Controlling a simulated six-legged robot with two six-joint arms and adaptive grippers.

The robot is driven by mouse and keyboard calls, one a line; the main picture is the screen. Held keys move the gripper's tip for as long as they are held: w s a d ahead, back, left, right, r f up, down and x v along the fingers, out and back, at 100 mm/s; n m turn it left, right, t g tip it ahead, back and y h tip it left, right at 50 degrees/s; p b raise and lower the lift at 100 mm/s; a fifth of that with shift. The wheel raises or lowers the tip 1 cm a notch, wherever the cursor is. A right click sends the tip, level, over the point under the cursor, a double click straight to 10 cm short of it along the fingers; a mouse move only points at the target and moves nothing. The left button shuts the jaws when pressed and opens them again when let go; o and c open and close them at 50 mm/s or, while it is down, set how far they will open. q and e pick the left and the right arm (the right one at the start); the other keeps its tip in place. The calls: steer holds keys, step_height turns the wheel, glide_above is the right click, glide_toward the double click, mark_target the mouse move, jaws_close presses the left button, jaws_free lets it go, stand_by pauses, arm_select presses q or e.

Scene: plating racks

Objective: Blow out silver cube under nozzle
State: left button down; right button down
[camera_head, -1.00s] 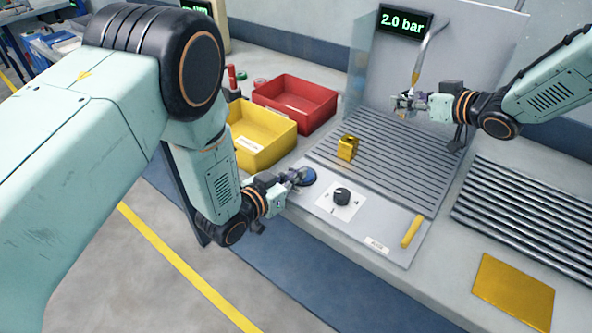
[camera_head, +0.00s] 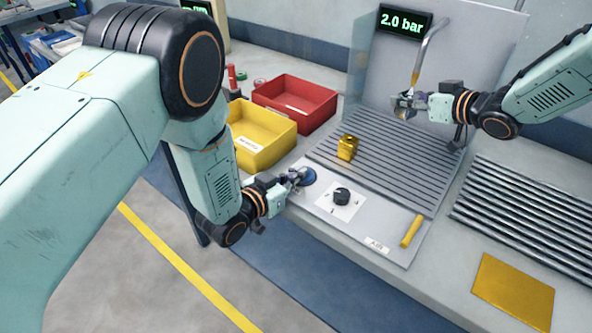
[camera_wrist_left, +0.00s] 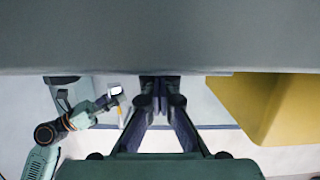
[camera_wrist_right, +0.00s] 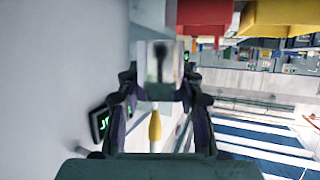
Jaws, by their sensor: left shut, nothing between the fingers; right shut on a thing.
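The silver cube (camera_wrist_right: 160,75) has a dark hole in its facing side. My right gripper (camera_head: 404,106) is shut on it below the nozzle (camera_head: 416,76), a bent grey pipe with a brass-coloured tip. The tip (camera_wrist_right: 155,130) also shows in the right wrist view, close to the cube; the exact gap is unclear. My left gripper (camera_head: 298,178) is shut and empty at a round blue button (camera_head: 308,176) on the panel's left end. Whether it presses the button cannot be told. The left wrist view also shows the cube (camera_wrist_left: 115,91) in my right gripper.
A gold cube (camera_head: 347,148) stands on the ribbed grate (camera_head: 400,165). A black knob (camera_head: 342,196) and a yellow stick (camera_head: 411,231) are on the front panel. Yellow (camera_head: 262,150) and red (camera_head: 318,103) bins stand left. A display (camera_head: 404,21) reads 2.0 bar.

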arm_select(q)
steer(key=shift+s+f, duration=0.3)
steer(key=shift+f, duration=0.2)
steer(key=r, duration=0.2)
steer(key=w+r, duration=0.1)
steer(key=r, duration=0.1)
steer(key=shift+r, duration=0.1)
arm_select(e)
steer(key=shift+w+d+f, duration=0.1)
steer(key=shift+w+f, duration=0.25)
steer(key=shift+w, duration=0.2)
steer(key=shift+s+r, duration=0.2)
steer(key=shift+s, duration=0.05)
steer(key=shift+w+f, duration=0.15)
steer(key=shift+s+r, duration=0.25)
steer(key=shift+s, duration=0.05)
steer(key=shift+f, duration=0.2)
steer(key=shift+s+a+f, duration=0.1)
steer(key=shift+a, duration=0.2)
arm_select(q)
steer(key=v, duration=1)
steer(key=shift+s+b, duration=0.2)
steer(key=shift+b, duration=0.2)
arm_select(e)
steer(key=s+a, duration=0.5)
steer(key=s, duration=0.3)
steer(key=shift+f, duration=0.25)
